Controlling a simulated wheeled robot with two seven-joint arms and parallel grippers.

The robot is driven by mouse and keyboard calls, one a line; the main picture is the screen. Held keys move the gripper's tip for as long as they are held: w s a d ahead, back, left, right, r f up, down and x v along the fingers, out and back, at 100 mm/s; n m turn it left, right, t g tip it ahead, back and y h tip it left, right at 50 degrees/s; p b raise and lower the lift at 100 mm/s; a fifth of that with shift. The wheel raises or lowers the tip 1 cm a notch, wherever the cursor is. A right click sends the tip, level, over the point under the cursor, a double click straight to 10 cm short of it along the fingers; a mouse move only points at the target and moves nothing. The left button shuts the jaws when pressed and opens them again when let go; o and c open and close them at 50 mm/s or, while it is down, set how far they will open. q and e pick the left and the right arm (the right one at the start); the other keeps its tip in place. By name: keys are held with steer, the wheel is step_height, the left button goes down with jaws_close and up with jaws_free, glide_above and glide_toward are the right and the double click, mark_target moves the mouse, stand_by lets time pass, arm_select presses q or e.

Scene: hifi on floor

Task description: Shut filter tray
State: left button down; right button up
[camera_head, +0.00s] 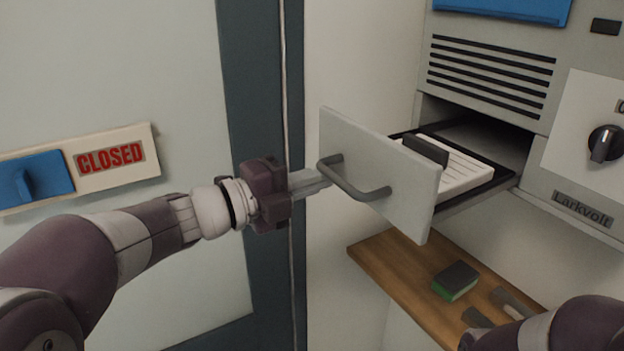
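The filter tray is pulled out of its slot in the grey machine (475,125). Its light grey front panel (410,195) stands upright and carries a dark curved handle (352,184). Behind the panel, a white slatted filter (455,170) with a dark grip lies in the tray. My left gripper (318,180) reaches in from the left, its fingertips close to the handle's left end. The fingers look close together, but I cannot tell whether they touch or hold the handle.
A wooden shelf (390,262) sits below the tray, with a green and dark sponge (456,281) on it. A control panel with a black knob (604,144) is right of the slot. A blue slider with a CLOSED sign (111,158) is on the left.

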arm_select(q)
steer(key=b+x, duration=0.1)
steer(key=x, duration=0.7)
steer(key=shift+f, duration=0.1)
steer(key=p+x, duration=0.1)
steer(key=x, duration=1)
steer(key=shift+w+d, duration=0.1)
steer(key=shift+d, duration=0.05)
steer(key=shift+w+d, duration=0.2)
steer(key=shift+d, duration=0.05)
